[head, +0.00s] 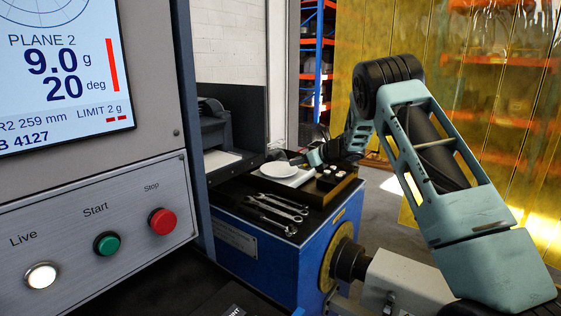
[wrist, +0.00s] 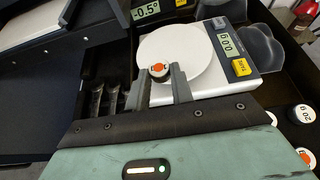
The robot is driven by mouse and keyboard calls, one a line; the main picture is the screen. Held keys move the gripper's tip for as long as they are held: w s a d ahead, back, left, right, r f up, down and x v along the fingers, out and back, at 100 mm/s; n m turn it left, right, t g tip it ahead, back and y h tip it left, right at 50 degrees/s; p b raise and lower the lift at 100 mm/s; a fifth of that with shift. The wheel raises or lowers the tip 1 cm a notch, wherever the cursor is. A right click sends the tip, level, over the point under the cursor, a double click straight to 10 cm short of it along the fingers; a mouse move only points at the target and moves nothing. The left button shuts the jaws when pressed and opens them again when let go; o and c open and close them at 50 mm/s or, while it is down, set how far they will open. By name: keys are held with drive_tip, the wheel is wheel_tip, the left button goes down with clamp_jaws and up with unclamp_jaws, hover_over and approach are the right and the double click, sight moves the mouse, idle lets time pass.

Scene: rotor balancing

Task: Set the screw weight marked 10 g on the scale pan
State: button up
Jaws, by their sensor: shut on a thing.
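My gripper (wrist: 161,84) is shut on a small screw weight (wrist: 160,71) with a white top and an orange spot; I cannot read its mark. In the wrist view the weight is over the near left part of the round white scale pan (wrist: 195,55); whether it touches the pan I cannot tell. The scale's display (wrist: 228,42) appears to show zeros, beside a yellow button (wrist: 241,67). In the head view the pan (head: 279,169) is on the dark bench top, with my gripper (head: 299,161) small and partly unclear beside it.
More screw weights (wrist: 300,113) stand in a dark tray right of the scale; one reads 20 g. The tray also shows in the head view (head: 345,186). Several wrenches (head: 278,206) lie in front of the scale. A control panel (head: 110,215) fills the left.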

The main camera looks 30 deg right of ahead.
drive_tip(key=p, duration=0.2)
hover_over(281, 171)
wheel_tip(281, 171, down, 3)
drive_tip(key=shift+a+f+p, duration=0.1)
drive_tip(key=shift+p, duration=1)
drive_tip(key=shift+f, duration=0.15)
drive_tip(key=shift+f+b, duration=0.2)
drive_tip(key=shift+b, duration=0.1)
drive_tip(key=o, duration=0.9)
drive_tip(key=shift+o, duration=0.3)
drive_tip(key=shift+r, duration=0.1)
